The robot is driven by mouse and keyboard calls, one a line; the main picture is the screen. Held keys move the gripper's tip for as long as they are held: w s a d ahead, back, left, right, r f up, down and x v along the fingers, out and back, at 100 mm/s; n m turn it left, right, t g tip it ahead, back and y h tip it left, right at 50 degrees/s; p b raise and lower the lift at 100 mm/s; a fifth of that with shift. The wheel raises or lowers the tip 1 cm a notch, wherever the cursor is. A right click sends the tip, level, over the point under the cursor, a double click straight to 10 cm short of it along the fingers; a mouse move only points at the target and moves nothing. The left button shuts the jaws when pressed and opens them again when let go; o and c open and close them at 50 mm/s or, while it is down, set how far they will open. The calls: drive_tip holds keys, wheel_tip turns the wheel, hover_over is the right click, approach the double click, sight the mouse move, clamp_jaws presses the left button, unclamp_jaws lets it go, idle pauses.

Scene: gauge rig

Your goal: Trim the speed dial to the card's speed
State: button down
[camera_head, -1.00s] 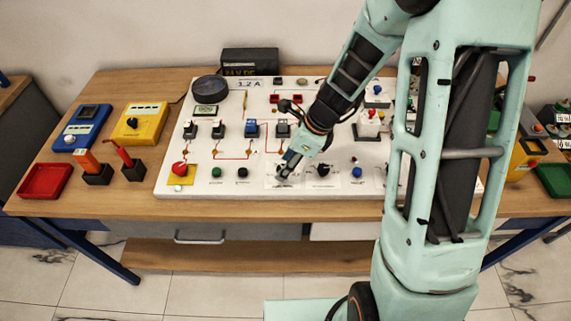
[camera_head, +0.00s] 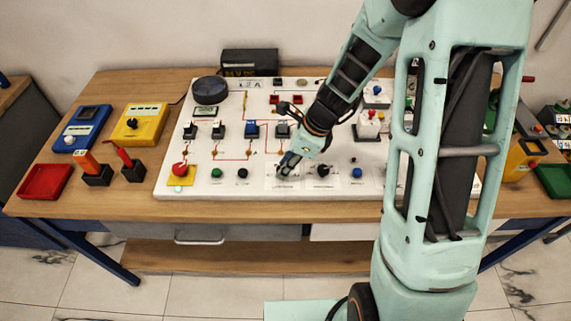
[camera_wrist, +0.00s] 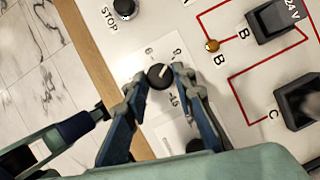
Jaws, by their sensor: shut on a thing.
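The speed dial appears to be the black knob (camera_wrist: 160,77) with a white pointer, on a white scale plate in the wrist view. Its pointer aims to the upper right, toward one of the small printed marks, which are too blurred to read surely. My gripper (camera_wrist: 159,80) has one finger on each side of the knob and is shut on it. In the head view my gripper (camera_head: 284,171) is low at the front middle of the white board (camera_head: 262,183) and hides most of this knob. I cannot pick out a card with a readable speed.
A second black knob (camera_head: 322,170) is close to the right of my gripper. A black STOP button (camera_wrist: 124,8) is nearby in the wrist view. A red button on a yellow plate (camera_head: 180,181) is at the board's left front. Black and blue blocks stand behind the gripper.

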drive_tip(key=n, duration=0.2)
drive_tip(key=n+g, duration=0.1)
drive_tip(key=n, duration=0.1)
drive_tip(key=shift+w+g+p, duration=0.2)
drive_tip(key=shift+g+p, duration=0.1)
drive_tip(key=shift+p, duration=0.1)
drive_tip(key=shift+w+n+g, duration=0.1)
drive_tip(key=shift+n+g, duration=0.6)
drive_tip(key=shift+n, duration=1.1)
drive_tip(key=c, duration=1.6)
unclamp_jaws()
drive_tip(key=shift+r, duration=0.1)
drive_tip(key=v, duration=1.2)
